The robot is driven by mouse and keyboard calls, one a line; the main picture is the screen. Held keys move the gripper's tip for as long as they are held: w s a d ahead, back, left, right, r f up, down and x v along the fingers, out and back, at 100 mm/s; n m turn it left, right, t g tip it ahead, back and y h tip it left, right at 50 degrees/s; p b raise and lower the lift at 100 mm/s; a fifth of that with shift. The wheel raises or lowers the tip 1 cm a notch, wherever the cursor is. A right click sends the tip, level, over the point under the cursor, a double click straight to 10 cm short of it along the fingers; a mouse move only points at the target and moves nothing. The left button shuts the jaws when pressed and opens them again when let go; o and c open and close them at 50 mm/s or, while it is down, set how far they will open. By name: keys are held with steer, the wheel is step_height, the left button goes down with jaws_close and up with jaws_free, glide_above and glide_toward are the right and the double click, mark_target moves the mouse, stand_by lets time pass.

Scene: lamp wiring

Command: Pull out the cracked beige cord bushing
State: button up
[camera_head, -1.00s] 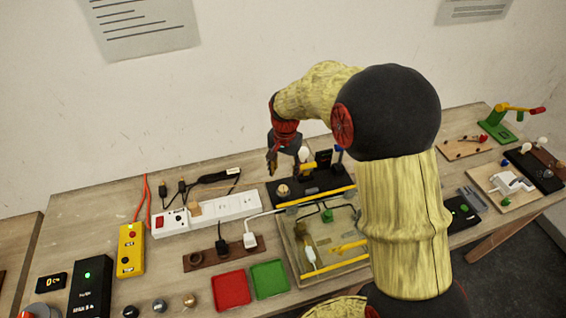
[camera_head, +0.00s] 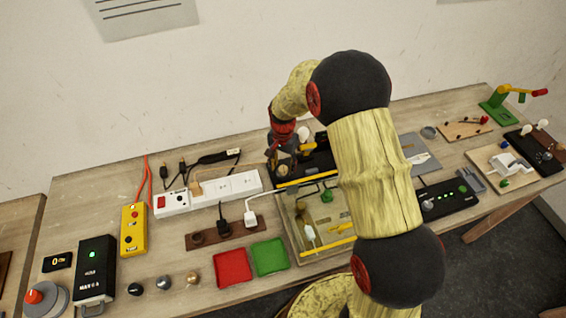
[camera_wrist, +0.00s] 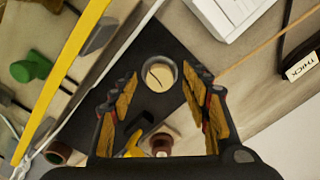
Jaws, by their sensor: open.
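The cracked beige cord bushing (camera_wrist: 159,76) shows in the wrist view as a round beige disc with a dark crack line, set in a grey ring on a black base (camera_wrist: 185,45). My gripper (camera_wrist: 160,100) is open, with its yellow-padded fingers on either side of the bushing in that view; I cannot tell how far above it they are. In the head view my gripper (camera_head: 283,170) is over the left end of the black base (camera_head: 318,163), and the bushing is mostly hidden behind it.
Yellow bars (camera_head: 308,181) run along a tray (camera_head: 290,240) in front of the base. A white power strip (camera_head: 222,187) lies to the left. Red (camera_head: 232,267) and green (camera_head: 270,256) trays stand in front. A white bulb (camera_head: 303,133) stands close by my gripper.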

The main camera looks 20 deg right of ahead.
mark_target(283, 169)
steer(key=shift+c, duration=1.3)
steer(key=c, duration=0.9)
jaws_close()
steer(key=shift+r+p, duration=0.45)
steer(key=shift+r, duration=0.25)
steer(key=shift+r+p, duration=1.45)
steer(key=shift+r, duration=0.8)
